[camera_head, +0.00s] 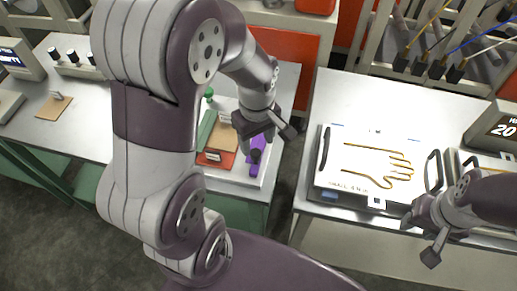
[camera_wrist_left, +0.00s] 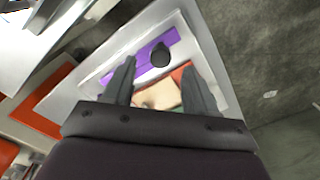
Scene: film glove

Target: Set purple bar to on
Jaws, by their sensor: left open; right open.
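The purple bar (camera_head: 254,169) lies on a white panel on the left table, partly covered by my left gripper in the head view. It also shows in the left wrist view (camera_wrist_left: 143,53), with a dark round knob (camera_wrist_left: 160,55) on it. My left gripper (camera_head: 272,142) is open, with its fingers over the panel near the bar; the knob appears between the fingertips in the wrist view. Whether they touch it I cannot tell. My right gripper (camera_head: 419,240) is open and empty, at the front edge of the right table.
Beside the purple bar are an orange-red plate (camera_head: 228,163), a tan block and a green strip (camera_head: 206,128). A white board with a golden hand outline (camera_head: 350,145) lies on the right table. A gap of floor separates the tables.

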